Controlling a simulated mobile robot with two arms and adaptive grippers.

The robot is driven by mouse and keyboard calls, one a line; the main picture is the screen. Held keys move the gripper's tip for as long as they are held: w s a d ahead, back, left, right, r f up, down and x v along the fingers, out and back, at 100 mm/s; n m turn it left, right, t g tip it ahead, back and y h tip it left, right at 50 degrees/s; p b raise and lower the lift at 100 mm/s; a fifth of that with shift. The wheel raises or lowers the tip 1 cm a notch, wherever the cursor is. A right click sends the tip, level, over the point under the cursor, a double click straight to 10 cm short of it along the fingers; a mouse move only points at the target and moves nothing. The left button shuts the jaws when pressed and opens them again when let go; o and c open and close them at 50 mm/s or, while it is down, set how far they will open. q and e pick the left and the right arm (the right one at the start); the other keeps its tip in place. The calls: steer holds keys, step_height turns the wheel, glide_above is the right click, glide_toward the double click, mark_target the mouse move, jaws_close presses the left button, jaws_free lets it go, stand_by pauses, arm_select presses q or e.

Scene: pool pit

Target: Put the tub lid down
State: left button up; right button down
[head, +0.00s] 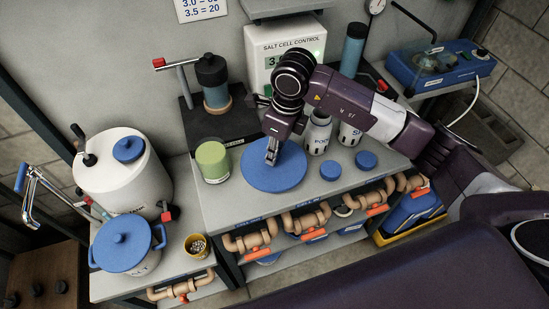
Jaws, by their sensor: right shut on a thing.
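The tub lid, a wide round blue disc (283,180), is at the front of the grey bench top in the head view. My right gripper (272,158) comes down over it from above and is shut on it near its middle. The fingers hide the part they grip. I cannot tell whether the lid touches the bench or hangs just above it. My left gripper is not in view.
A green jar (212,161) stands close left of the lid. Two small blue caps (330,170) (366,160) and white bottles (318,135) are to its right. Orange-handled pipes (305,220) run below the bench edge.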

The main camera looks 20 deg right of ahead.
step_height(320, 180, down, 4)
steer(key=shift+f+p, duration=0.1)
steer(key=shift+p, duration=0.45)
steer(key=shift+f, duration=0.25)
steer(key=shift+f, duration=0.2)
steer(key=c, duration=1.8)
jaws_free()
steer(key=shift+o, duration=0.2)
steer(key=shift+r, duration=0.15)
